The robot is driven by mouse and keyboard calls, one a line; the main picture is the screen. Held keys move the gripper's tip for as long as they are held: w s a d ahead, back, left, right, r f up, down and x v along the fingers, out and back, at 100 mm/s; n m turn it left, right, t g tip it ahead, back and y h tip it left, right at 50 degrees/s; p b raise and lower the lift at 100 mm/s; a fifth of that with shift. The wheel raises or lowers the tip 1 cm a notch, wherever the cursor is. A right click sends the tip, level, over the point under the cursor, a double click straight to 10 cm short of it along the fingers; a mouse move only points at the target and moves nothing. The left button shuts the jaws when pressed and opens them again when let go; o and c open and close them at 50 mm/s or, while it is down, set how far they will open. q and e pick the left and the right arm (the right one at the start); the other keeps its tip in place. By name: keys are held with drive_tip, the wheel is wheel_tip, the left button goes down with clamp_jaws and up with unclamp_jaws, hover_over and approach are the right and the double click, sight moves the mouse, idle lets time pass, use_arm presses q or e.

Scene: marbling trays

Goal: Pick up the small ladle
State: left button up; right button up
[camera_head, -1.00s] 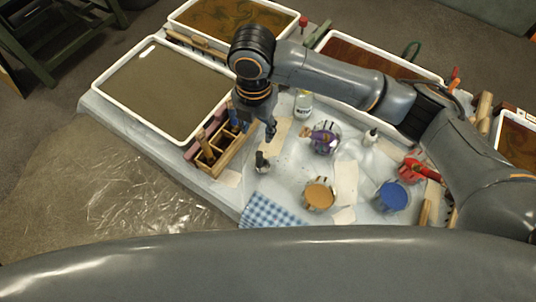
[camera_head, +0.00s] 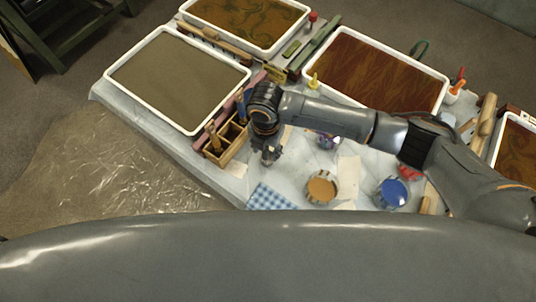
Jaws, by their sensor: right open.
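I cannot make out the small ladle for certain in the head view. My right gripper (camera_head: 269,158) points down over the table, between the wooden caddy and the orange paint pot (camera_head: 322,187). Its jaws are open, and I see nothing held in them. The wooden caddy (camera_head: 237,153) with upright tools in it stands just left of the gripper. My right arm hides part of the table behind it, including most of the purple pot (camera_head: 328,139). My left gripper is not in view.
A blue paint pot (camera_head: 391,194) stands to the right. A blue checked cloth (camera_head: 272,198) lies at the near edge. A grey-filled tray (camera_head: 120,72), a marbled tray (camera_head: 188,8) and a red-brown tray (camera_head: 309,51) line the back. Pale paper lies beside the pots.

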clamp_jaws()
drive_tip(key=shift+r, duration=0.15)
